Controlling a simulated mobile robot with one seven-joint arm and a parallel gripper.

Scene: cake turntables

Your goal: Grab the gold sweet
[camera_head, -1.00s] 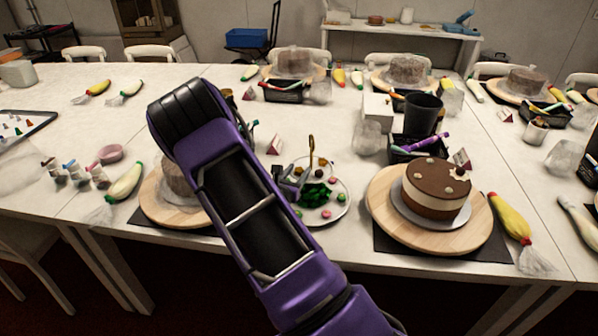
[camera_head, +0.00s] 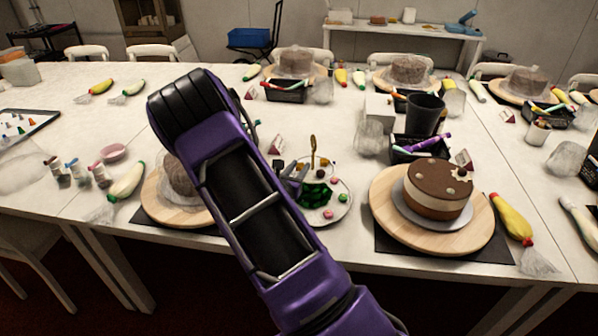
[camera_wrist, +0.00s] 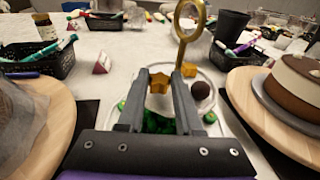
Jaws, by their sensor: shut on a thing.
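My gripper (camera_wrist: 160,95) is shut on a gold star-shaped sweet (camera_wrist: 158,82), held between the fingertips in the wrist view. In the head view my gripper (camera_head: 294,176) is over the left part of a sweets stand (camera_head: 341,213), partly hidden by my arm. The stand has a pale round plate and a gold ring handle, which stands just beyond the fingers in the wrist view (camera_wrist: 190,22). Another gold sweet (camera_wrist: 189,69) sits by the handle's foot, beside a dark round sweet (camera_wrist: 201,90). Green sweets (camera_head: 316,196) lie below the gripper.
A chocolate-topped cake (camera_head: 438,188) stands on a wooden turntable (camera_head: 390,222) to the right. Another turntable (camera_head: 163,208) is at left, partly behind my arm. A black basket of pens (camera_head: 420,150) and a dark cup (camera_head: 424,114) stand behind the stand.

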